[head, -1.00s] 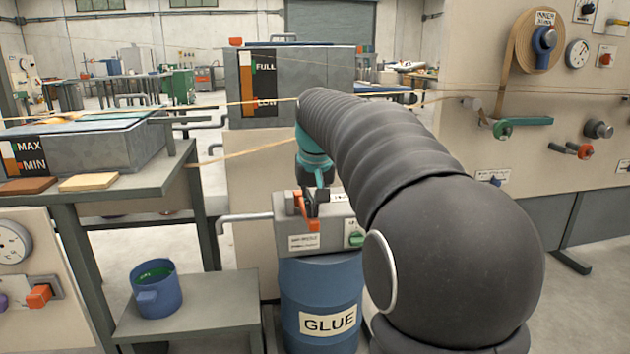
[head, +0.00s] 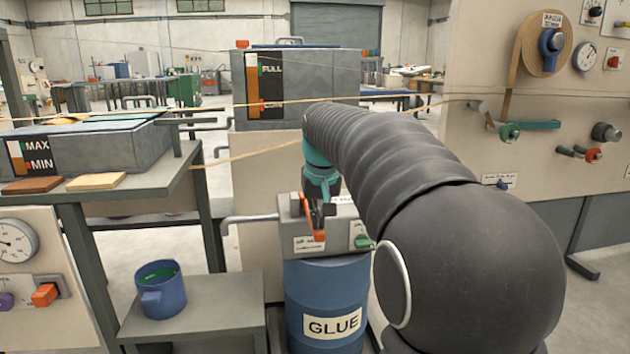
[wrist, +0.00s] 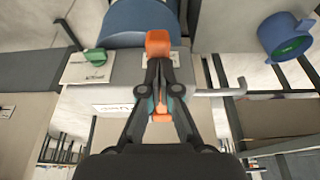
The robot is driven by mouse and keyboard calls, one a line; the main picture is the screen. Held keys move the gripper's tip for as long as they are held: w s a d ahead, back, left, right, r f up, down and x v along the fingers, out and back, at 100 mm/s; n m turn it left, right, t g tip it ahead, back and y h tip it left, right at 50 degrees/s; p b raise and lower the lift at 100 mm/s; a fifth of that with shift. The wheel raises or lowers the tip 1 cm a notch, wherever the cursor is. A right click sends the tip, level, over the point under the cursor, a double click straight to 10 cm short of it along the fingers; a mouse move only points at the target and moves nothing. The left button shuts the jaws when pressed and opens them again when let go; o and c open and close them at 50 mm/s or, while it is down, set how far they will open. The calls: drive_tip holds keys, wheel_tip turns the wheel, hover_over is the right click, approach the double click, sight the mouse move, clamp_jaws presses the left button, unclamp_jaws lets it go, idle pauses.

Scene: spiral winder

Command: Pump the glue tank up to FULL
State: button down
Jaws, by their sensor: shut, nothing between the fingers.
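The grey glue tank (head: 325,85) stands at the back in the head view. Its gauge (head: 252,85) has an orange-brown column beside FULL and LOW marks; the column reaches high, near FULL, but its exact top is hard to read. A blue drum (head: 327,298) labelled GLUE carries a grey pump box (head: 343,235) with an orange lever (head: 317,232). My gripper (head: 325,208) is at this lever, pointing down. In the wrist view my gripper (wrist: 160,68) is shut, close by the lever's orange end (wrist: 158,42). More orange shows between its finger links; contact is unclear.
A green knob (head: 362,241) sits on the pump box's right. A grey pipe (head: 248,218) sticks out left. A blue pot (head: 160,289) with green contents stands on a low bench (head: 215,305). A winder panel (head: 520,150) stands on the right.

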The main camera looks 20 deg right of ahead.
wheel_tip(320, 180, up, 4)
drive_tip(key=p, duration=0.4)
drive_tip(key=shift+r, duration=0.25)
drive_tip(key=s+a+r, duration=0.1)
drive_tip(key=s+r, duration=0.4)
drive_tip(key=r, duration=0.2)
drive_tip(key=shift+s+r+p, duration=0.35)
drive_tip(key=shift+p, duration=0.1)
idle(0.7)
